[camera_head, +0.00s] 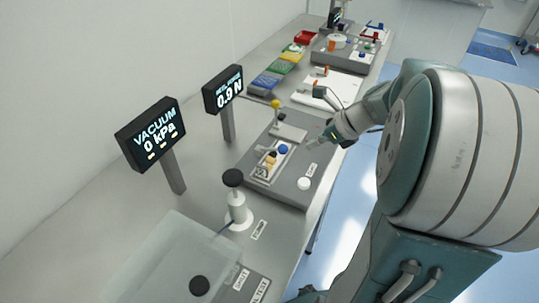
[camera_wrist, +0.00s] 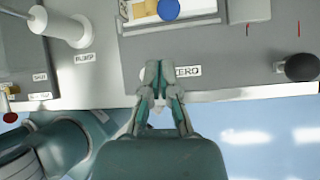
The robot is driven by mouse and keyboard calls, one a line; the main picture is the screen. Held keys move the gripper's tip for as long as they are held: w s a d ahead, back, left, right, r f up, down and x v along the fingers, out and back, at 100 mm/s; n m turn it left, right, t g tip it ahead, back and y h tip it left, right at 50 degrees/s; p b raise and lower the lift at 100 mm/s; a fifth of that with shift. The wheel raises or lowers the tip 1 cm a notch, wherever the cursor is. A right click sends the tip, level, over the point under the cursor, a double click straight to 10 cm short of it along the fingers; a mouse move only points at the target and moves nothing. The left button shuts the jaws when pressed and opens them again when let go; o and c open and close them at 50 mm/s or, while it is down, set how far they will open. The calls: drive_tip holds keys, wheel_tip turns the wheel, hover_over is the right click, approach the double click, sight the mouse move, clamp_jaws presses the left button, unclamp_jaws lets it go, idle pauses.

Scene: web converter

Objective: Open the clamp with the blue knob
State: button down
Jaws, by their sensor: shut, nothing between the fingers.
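The blue knob (camera_head: 283,149) sits on a small pale clamp plate (camera_head: 262,178) with tan and metal parts, on a grey station block. In the wrist view the blue knob (camera_wrist: 169,9) is at the top edge, and most of the clamp is cut off. My gripper (camera_head: 313,145) is shut and empty, to the right of the knob in the head view and apart from it. In the wrist view my gripper (camera_wrist: 160,70) points toward the block's front edge, below the knob, partly covering a white button beside the ZERO label (camera_wrist: 187,71). The clamp's state is too small to tell.
A yellow-ball lever (camera_head: 276,104) stands behind the clamp. A white button (camera_head: 304,184) is at the block's front. Two displays (camera_head: 152,134) (camera_head: 224,90) stand on posts at left. A black-topped white pump (camera_head: 237,204) stands nearer. Coloured bins (camera_head: 273,77) are farther back.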

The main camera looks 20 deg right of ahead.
sight(273, 149)
drive_tip(key=shift+m, duration=0.3)
drive_tip(key=x, duration=0.5)
drive_tip(key=shift+d+f, duration=0.15)
drive_tip(key=x, duration=0.3)
drive_tip(key=shift+w+d+f, duration=0.2)
drive_tip(key=shift+w+f, duration=0.1)
drive_tip(key=shift+f, duration=0.05)
drive_tip(key=shift+w+d+f, duration=0.25)
drive_tip(key=shift+f, duration=0.2)
drive_tip(key=shift+a+r, duration=0.1)
drive_tip(key=shift+a, duration=0.6)
drive_tip(key=shift+w+d+r, duration=0.1)
drive_tip(key=shift+d+r, duration=0.15)
drive_tip(key=shift+d, duration=0.2)
